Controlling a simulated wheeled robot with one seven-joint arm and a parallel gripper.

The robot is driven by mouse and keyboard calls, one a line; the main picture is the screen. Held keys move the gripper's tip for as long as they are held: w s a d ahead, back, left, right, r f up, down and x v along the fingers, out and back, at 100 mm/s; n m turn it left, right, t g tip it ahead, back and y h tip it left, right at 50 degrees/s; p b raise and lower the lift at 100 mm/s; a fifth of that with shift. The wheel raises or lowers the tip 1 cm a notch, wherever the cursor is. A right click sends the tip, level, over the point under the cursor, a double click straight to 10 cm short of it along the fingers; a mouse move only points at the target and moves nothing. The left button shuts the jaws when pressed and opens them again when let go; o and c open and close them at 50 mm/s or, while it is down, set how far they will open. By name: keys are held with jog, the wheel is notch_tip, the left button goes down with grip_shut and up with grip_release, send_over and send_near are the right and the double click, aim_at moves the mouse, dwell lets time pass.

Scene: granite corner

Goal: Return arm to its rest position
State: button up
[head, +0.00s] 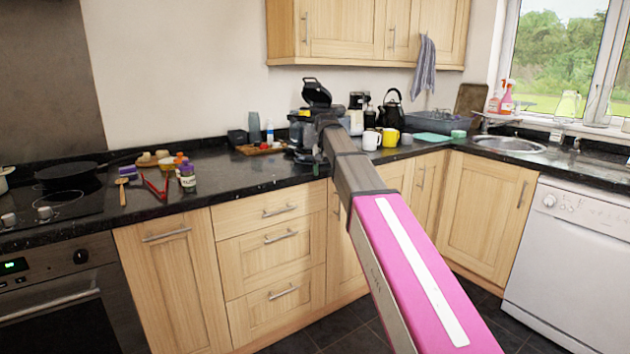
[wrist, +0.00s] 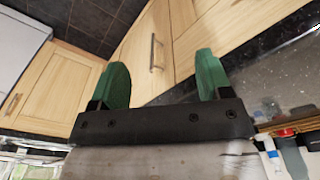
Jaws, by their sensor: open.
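My gripper (wrist: 162,68) shows in the wrist view with its two green fingers spread wide apart. Nothing is between them; wooden cabinet fronts show behind. In the head view my arm, pink with a white stripe near the camera, reaches forward from the lower right. Its far end is over the front part of the dark worktop (head: 245,178), in front of the small appliances. The gripper's fingers are hard to make out there against the dark background.
Near the arm's far end stand an open black appliance (head: 316,93), a white mug (head: 371,140), a yellow mug (head: 390,137) and a black kettle (head: 391,112). The floor (head: 330,335) by the cabinets looks clear.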

jog(key=s+d+f, duration=0.5)
jog(key=s+f, duration=0.5)
jog(key=f, duration=0.2)
jog(key=s+d+f+n, duration=0.1)
jog(key=s+d+f, duration=0.3)
jog(key=s+f, duration=0.6)
jog(key=s+d+f+g, duration=0.1)
jog(key=s+d+f, duration=0.4)
jog(key=s+f, duration=0.4)
notch_tip(320, 180, down, 7)
jog(key=shift+s+d+r, duration=0.1)
jog(key=shift+s+d, duration=0.2)
jog(key=shift+s, duration=0.1)
